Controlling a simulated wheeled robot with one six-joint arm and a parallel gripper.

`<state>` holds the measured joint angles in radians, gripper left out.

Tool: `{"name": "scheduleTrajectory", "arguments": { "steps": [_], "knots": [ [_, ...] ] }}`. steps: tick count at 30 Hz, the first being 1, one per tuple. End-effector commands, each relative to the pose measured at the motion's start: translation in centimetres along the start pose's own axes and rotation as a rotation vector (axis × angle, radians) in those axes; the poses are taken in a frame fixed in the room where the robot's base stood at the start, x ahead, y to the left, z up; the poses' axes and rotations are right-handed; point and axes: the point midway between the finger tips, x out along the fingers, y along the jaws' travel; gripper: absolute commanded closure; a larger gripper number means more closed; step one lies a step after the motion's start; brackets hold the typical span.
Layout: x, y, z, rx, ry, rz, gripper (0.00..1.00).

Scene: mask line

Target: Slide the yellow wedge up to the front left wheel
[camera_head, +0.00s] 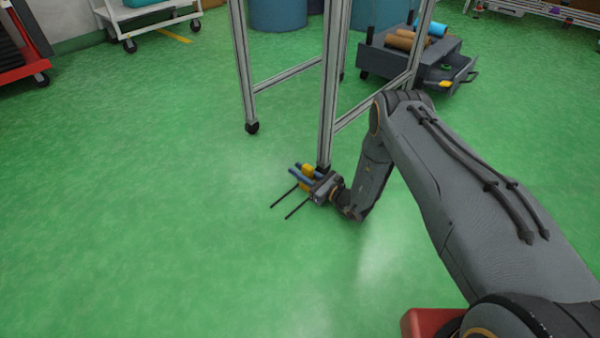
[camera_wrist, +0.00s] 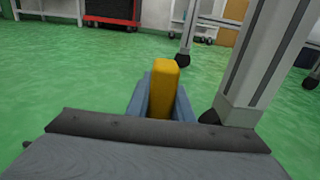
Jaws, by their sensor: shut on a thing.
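My gripper (camera_head: 301,174) is low over the green floor beside the foot of the nearest metal leg (camera_head: 329,110). Its blue fingers are shut on the yellow wedge (camera_head: 307,170). In the wrist view the wedge (camera_wrist: 163,84) stands up between the fingers, and its lower part is hidden by the gripper. The black wheel (camera_wrist: 209,116) of the near leg is just right of the gripper there, partly hidden; I cannot tell whether the wedge touches it. Another black wheel (camera_head: 252,127) is under the leg farther left in the head view.
A grey cart (camera_head: 385,62) with rolls on top and an open drawer stands behind the frame; a yellow piece (camera_head: 445,83) is at the drawer. A white trolley (camera_head: 150,14) and a red cart (camera_head: 22,70) are at the back left. The floor left of my gripper is clear.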

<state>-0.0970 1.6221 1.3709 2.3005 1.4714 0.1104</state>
Motion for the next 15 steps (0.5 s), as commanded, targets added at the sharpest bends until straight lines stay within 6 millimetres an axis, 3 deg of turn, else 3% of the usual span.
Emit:
{"name": "scheduleTrajectory", "arguments": {
  "steps": [8, 9, 12, 15],
  "knots": [
    [-0.01, -0.48, -0.04, -0.001, 0.001, -0.002, 1.0],
    [-0.02, -0.44, -0.03, 0.0, 0.001, -0.002, 0.73],
    [0.0, -0.4, -0.02, 0.0, 0.0, -0.001, 0.58],
    [0.03, -0.34, -0.01, 0.0, 0.0, 0.0, 0.58]
  ]
}}
